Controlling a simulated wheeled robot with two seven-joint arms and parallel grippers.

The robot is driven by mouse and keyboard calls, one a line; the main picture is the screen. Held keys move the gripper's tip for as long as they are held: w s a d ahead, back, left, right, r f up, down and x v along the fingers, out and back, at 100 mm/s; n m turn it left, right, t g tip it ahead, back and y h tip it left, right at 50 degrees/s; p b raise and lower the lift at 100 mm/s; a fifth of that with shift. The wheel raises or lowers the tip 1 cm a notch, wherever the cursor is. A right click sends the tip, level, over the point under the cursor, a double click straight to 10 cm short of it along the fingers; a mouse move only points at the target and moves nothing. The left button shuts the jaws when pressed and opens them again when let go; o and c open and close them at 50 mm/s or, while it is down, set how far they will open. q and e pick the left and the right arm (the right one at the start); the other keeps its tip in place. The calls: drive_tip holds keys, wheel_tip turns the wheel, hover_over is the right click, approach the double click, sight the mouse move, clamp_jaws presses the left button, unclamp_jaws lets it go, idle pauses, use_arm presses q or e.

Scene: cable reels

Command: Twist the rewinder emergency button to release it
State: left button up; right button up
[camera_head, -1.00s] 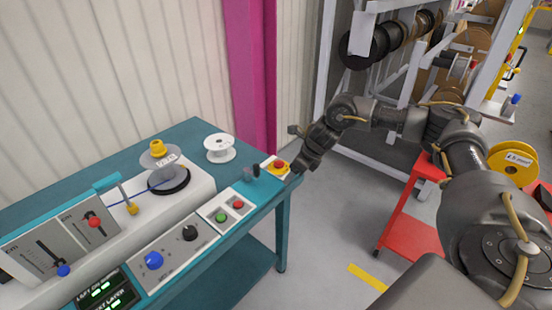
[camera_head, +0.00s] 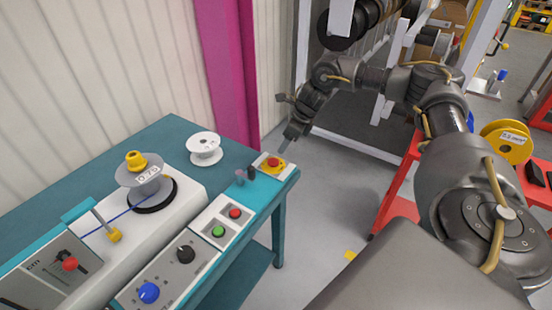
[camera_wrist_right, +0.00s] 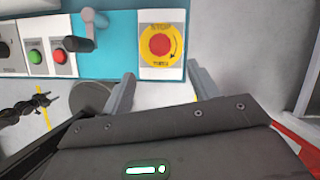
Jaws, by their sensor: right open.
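The emergency button is a red round knob (camera_head: 273,162) on a yellow disc and white plate at the right end of the teal rewinder table (camera_head: 172,130). In the right wrist view, the red knob (camera_wrist_right: 160,45) sits on its yellow disc marked STOP, with a curved arrow. My right gripper (camera_head: 285,143) is just behind and to the right of the button, pointing down. In the wrist view, its two fingers (camera_wrist_right: 162,85) are apart, with nothing between them. The button lies beyond the fingertips, roughly centred between them. I cannot tell whether they touch the panel.
A small grey lever (camera_head: 245,175) stands left of the button. A green button (camera_head: 218,231) and another red button (camera_head: 235,213) are on a white panel nearby. A white empty reel (camera_head: 205,148) lies on the table. A red cart (camera_head: 398,190) stands at right.

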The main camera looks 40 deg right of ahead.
sight(274, 160)
drive_tip(key=b+x, duration=0.2)
drive_tip(key=x, duration=0.2)
drive_tip(key=shift+w+a+f+b, duration=0.1)
drive_tip(key=shift+a+f+b, duration=0.1)
drive_tip(key=shift+b, duration=0.1)
drive_tip(key=b+x, duration=0.1)
drive_tip(key=x, duration=0.1)
drive_tip(key=b+x, duration=0.1)
drive_tip(key=b, duration=0.1)
drive_tip(key=shift+w+d+f, duration=0.1)
drive_tip(key=shift+d+f, duration=0.05)
drive_tip(key=shift+f, duration=0.2)
drive_tip(key=shift+b+x, duration=0.8)
drive_tip(key=shift+x, duration=0.1)
drive_tip(key=shift+w, duration=0.1)
drive_tip(key=shift+r, duration=0.1)
drive_tip(key=c, duration=0.7)
use_arm(q)
wheel_tip(274, 160, down, 8)
drive_tip(key=w+a, duration=0.1)
drive_tip(key=a, duration=0.1)
drive_tip(key=shift+w, duration=0.2)
use_arm(e)
drive_tip(key=c, duration=0.3)
